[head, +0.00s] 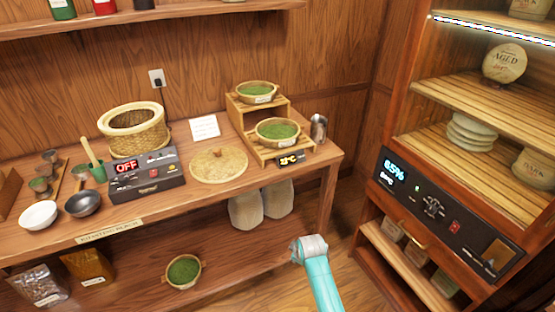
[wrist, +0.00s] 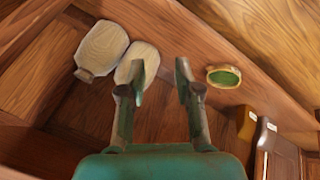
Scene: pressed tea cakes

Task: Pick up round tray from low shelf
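The round tray (head: 168,274), a small tan rimmed tray with green tea leaf in it, sits on the low shelf (head: 235,262) under the bench in the head view. In the wrist view the round tray (wrist: 211,78) lies right of the fingers, on the shelf board (wrist: 268,95). My gripper (wrist: 160,75) is open and empty, its two dark fingers apart, and the tray is outside the gap between them. In the head view my teal arm shows at the bottom middle; the fingers cannot be made out there.
Two pale sacks (head: 262,205) stand under the bench, right of the tray. A brown pouch (head: 88,266) and a clear pouch (head: 38,285) stand left of it. The bench top (head: 225,188) overhangs the shelf. A lit cabinet (head: 450,215) stands at the right.

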